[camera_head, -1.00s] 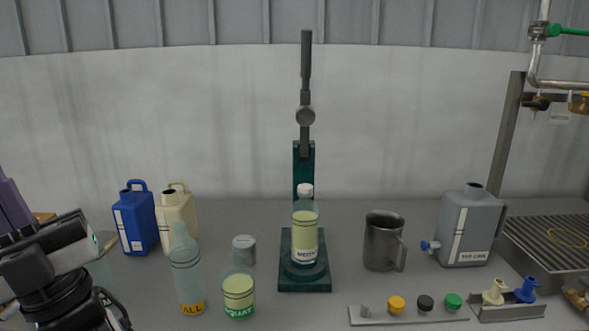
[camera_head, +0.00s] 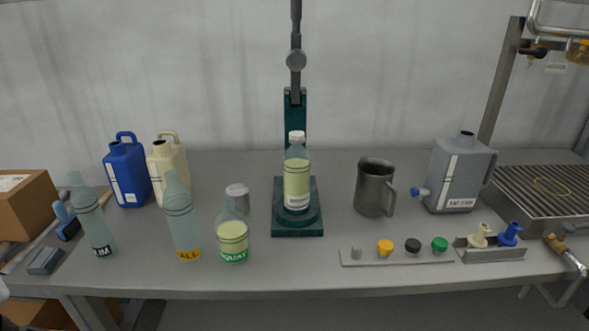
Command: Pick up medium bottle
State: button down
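The medium bottle (camera_head: 297,182) has a white cap, pale yellow-green liquid and a white label, whose lettering looked like "MEDIUM" a second ago. It stands upright on the base of a dark green press (camera_head: 297,227), in front of the press column and below its lever. My gripper is not in the head camera view, so its state and its distance from the bottle do not show.
A squat bottle (camera_head: 232,237), a tall bottle (camera_head: 183,222) and a slim bottle (camera_head: 92,220) stand left. A steel jug (camera_head: 374,189) and a grey jerrycan (camera_head: 459,176) stand right. A cap strip (camera_head: 397,257) lies front right.

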aim_at(296, 160)
jog(key=i+l+u, duration=0.1)
jog(key=u, duration=1.45)
jog(key=l, duration=1.85)
jog(key=i+u, duration=0.05)
jog(key=i, duration=0.05)
